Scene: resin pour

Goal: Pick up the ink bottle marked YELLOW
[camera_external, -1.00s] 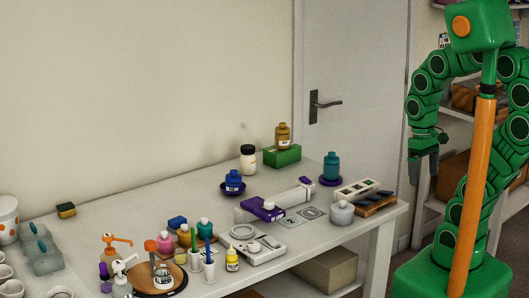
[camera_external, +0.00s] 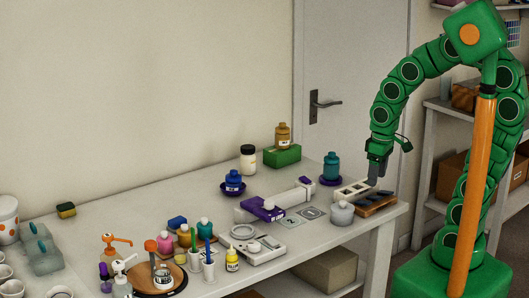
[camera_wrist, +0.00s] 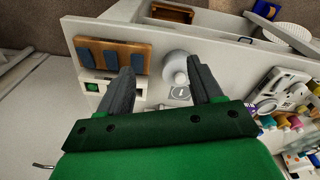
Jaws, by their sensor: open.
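A small yellow bottle (camera_external: 232,260) with a white label stands upright near the table's front edge in the external view, beside a white cup holding a blue pen. Its lettering is too small to read. My gripper (camera_external: 375,178) is open and empty, pointing down over the right end of the table, well to the right of the yellow bottle. In the wrist view its two fingers (camera_wrist: 160,70) are spread apart with nothing gripped. Small coloured bottles show at the right edge there, but I cannot make out the label.
A teal bottle (camera_external: 331,166), blue bottle (camera_external: 233,181) and amber bottle (camera_external: 283,135) stand farther back. Pink and teal bottles crowd near the yellow one.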

